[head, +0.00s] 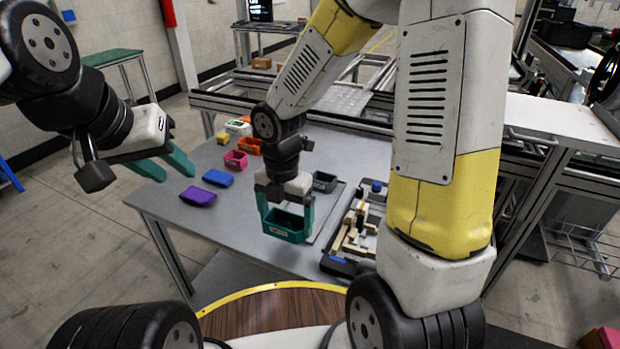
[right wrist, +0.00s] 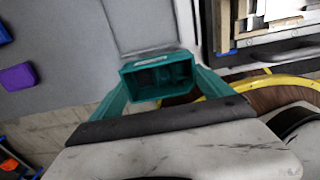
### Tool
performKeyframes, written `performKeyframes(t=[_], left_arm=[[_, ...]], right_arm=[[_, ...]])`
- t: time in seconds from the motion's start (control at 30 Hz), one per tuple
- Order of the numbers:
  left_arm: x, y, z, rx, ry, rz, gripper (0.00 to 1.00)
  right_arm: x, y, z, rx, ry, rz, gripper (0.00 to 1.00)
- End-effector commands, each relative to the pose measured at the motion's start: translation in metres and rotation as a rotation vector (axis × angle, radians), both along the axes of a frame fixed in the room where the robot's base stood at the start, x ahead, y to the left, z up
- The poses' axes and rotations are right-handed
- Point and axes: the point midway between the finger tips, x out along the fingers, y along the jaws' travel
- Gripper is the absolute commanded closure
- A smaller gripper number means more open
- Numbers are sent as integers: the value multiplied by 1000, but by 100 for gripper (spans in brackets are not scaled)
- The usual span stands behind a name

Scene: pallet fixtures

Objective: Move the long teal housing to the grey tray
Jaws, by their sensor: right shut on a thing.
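The long teal housing (head: 288,226) is an open-topped box between the teal fingers of my right gripper (head: 285,218), which is shut on it. It also shows in the right wrist view (right wrist: 160,80), upright between the two fingers. The grey tray (head: 318,232) is a flat, low-rimmed panel on the table, just right of and behind the housing; part of it is hidden by my right arm. In the right wrist view the tray (right wrist: 143,25) lies beyond the housing. A dark grey housing (head: 325,182) sits at the tray's far end. My left gripper (head: 163,168) is open and empty, left of the table.
Purple (head: 198,196), blue (head: 217,178), pink (head: 236,160) and orange (head: 248,145) bins stand in the left and back of the grey table (head: 180,222). A black fixture with tan blocks (head: 355,232) stands right of the tray. The front left of the table is clear.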

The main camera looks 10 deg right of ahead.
Motion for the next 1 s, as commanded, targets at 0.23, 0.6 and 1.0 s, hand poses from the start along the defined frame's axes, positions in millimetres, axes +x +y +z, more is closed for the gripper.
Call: performKeyframes(t=[0.23, 0.6, 1.0], left_arm=[[0, 0, 0, 0, -1, 0, 64], [0, 0, 0, 0, 0, 0, 64], [0, 0, 0, 0, 0, 0, 64]], right_arm=[[37, -21, -5, 1, 1, -8, 55], [116, -66, -13, 0, 0, -5, 55], [138, -79, -29, -2, 5, 0, 55]])
